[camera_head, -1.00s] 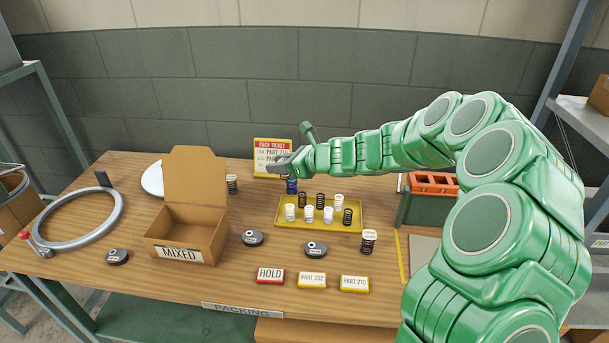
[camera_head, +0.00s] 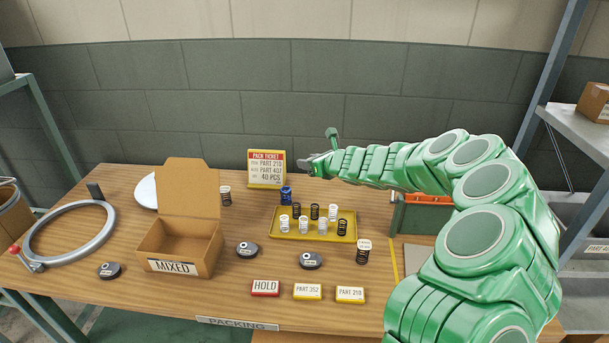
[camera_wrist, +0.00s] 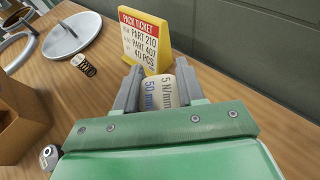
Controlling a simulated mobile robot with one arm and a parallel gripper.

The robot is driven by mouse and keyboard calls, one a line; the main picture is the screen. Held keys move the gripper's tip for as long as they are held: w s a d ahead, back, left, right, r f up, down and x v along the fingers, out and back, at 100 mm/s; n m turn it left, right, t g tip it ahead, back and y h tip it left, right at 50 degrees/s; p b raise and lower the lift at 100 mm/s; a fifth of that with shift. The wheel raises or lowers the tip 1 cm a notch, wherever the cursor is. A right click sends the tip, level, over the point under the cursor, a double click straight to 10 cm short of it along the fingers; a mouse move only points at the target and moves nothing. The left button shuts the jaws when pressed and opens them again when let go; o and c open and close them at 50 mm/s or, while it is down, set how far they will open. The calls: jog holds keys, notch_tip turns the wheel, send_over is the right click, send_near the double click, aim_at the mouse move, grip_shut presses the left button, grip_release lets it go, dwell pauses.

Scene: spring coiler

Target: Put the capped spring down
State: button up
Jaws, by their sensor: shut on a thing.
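My gripper (camera_head: 316,166) is raised behind the yellow tray, right of the pack ticket. In the wrist view my gripper (camera_wrist: 160,95) is shut on a cream-capped piece, the capped spring (camera_wrist: 163,92). Its cap reads "5 N/mm" and "50 mm". The coil below the cap is hidden, and I cannot make the piece out in the head view. The pack ticket (camera_head: 267,170) stands near the back; it also shows ahead of the fingers in the wrist view (camera_wrist: 144,42).
The yellow tray (camera_head: 350,238) holds several black and white springs. A blue spring (camera_head: 286,194) stands behind it. Other springs stand at right (camera_head: 363,252) and behind the MIXED box (camera_head: 172,266). HOLD (camera_head: 265,288) and part labels lie in front. Bare wood lies left of the tray.

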jog(key=w+a+f, duration=0.2)
jog(key=w+f, duration=0.1)
jog(key=w, duration=0.3)
send_over(304, 181)
jog(key=shift+f, duration=2.95)
jog(key=shift+w+f, duration=0.1)
jog(key=shift+f, duration=1.4)
jog(key=shift+f, duration=0.1)
jog(key=o, duration=1)
